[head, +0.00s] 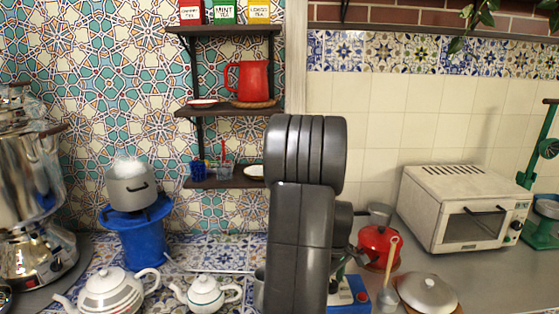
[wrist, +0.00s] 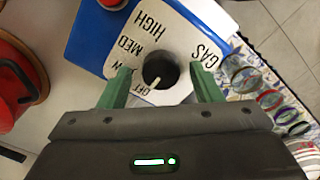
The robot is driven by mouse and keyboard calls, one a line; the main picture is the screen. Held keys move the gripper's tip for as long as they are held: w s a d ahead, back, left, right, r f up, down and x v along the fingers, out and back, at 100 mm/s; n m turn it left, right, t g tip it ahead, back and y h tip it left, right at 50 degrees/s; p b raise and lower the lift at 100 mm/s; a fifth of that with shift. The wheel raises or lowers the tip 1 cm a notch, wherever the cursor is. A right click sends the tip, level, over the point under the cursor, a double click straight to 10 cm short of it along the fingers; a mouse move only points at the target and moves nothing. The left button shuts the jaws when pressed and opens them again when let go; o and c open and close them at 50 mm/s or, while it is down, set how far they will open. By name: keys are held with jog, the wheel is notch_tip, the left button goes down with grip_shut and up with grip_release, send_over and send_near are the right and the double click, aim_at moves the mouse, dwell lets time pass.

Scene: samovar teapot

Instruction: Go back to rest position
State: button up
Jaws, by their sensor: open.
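My gripper (wrist: 160,78) is open in the wrist view, with green fingers apart and nothing held. A round black knob (wrist: 160,68) shows between the fingertips, with a visible gap on each side. The knob sits on a white dial plate (wrist: 150,28) marked OFF, LOW, MED, HIGH and GAS, and its pale pointer is by OFF. The plate is on a blue gas unit (wrist: 92,35). In the head view, my dark arm stands upright in the middle and hides most of the gripper. A blue box (head: 348,296) shows partly behind the arm's lower right.
A red kettle (head: 378,246) and a lidded pot (head: 428,293) stand close right of my arm. A white toaster oven (head: 466,208) is farther right. Two white teapots (head: 110,290) (head: 206,294), a blue burner with a grey pot (head: 130,185) and a samovar (head: 25,185) are left. Shelves (head: 225,108) are behind.

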jog(key=m, duration=0.4)
jog(key=shift+r+m+p, duration=0.1)
jog(key=shift+m+p, duration=0.3)
jog(key=m, duration=0.3)
jog(key=shift+m+p, duration=0.4)
jog(key=m+p, duration=0.1)
jog(key=m, duration=0.3)
jog(key=shift+m, duration=0.3)
jog(key=shift+m+p, duration=0.75)
jog(key=shift+m, duration=1.05)
jog(key=shift+s, duration=0.1)
